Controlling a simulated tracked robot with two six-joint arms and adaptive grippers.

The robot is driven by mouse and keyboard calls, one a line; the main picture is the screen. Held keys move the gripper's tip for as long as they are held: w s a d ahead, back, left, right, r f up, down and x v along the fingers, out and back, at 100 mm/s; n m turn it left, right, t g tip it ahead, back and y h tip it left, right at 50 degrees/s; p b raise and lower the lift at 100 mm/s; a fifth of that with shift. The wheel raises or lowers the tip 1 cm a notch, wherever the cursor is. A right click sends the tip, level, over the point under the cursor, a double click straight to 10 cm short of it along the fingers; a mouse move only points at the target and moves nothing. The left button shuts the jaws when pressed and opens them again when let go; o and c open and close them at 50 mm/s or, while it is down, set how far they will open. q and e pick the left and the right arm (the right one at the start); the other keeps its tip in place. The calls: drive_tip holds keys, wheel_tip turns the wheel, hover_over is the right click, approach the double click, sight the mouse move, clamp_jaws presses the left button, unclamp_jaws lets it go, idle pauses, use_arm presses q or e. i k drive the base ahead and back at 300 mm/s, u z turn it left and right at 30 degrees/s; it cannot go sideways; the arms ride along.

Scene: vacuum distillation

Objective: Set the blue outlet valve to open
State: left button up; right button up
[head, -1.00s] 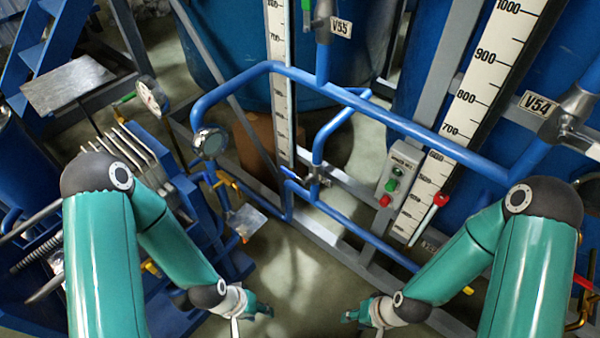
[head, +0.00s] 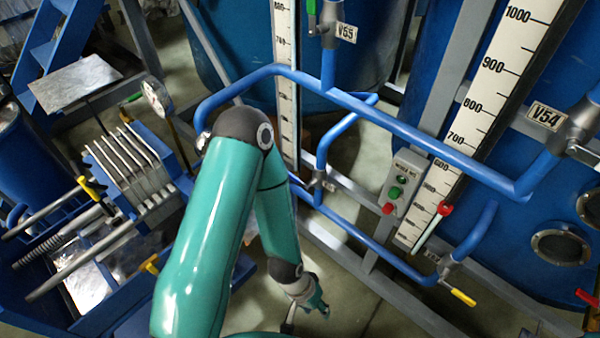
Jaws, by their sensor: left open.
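Blue pipework (head: 400,128) crosses the middle of the head view, in front of blue tanks. A valve (head: 446,268) with a yellow lever (head: 462,297) sits at the low right end of the lower blue pipe. Which valve is the blue outlet valve I cannot tell; no blue handle stands out. My left gripper (head: 322,307) is low in the centre, open and small in the picture. It is left of the yellow-lever valve and apart from it, with nothing visible in it. My right gripper is out of view.
Valves V55 (head: 331,12) and V54 (head: 572,128) sit on the upper pipe. A button box (head: 405,180) with green and red buttons stands near the right scale (head: 490,95). A blue plate-filter machine (head: 130,165) fills the left. Grey frame bars (head: 385,291) run across the lower right.

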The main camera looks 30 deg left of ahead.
sight(291, 175)
drive_tip(key=u, duration=0.1)
drive_tip(key=k, duration=1.2)
drive_tip(key=u, duration=0.3)
drive_tip(key=i, duration=1)
drive_tip(key=u, duration=0.05)
